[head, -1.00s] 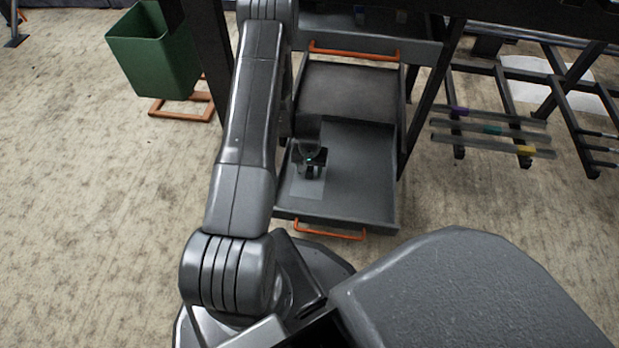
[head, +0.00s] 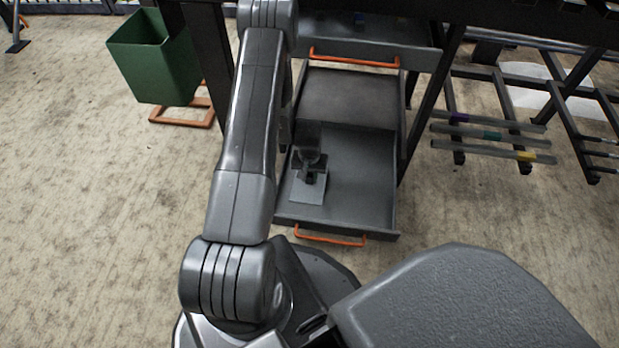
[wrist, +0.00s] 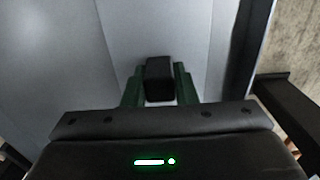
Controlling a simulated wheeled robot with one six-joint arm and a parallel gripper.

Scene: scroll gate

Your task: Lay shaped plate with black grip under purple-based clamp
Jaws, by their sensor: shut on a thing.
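The grey plate (head: 308,193) shows in the head view over the left part of the open lower drawer. It also shows as a pale flat surface in the wrist view (wrist: 165,35). Its black grip (wrist: 159,80) stands between the green fingers of my gripper (wrist: 159,88). My gripper (head: 311,176) is shut on this grip, above the plate. I cannot tell whether the plate touches the drawer floor. The plate's far outline is partly hidden by my gripper. I cannot make out a purple-based clamp in either view.
The open drawer (head: 360,205) has raised walls and an orange handle (head: 330,236). Another orange-handled drawer (head: 430,57) is above it. A green bin (head: 150,60) stands at left. Several bars with coloured pieces, one purple (head: 459,117), are at right.

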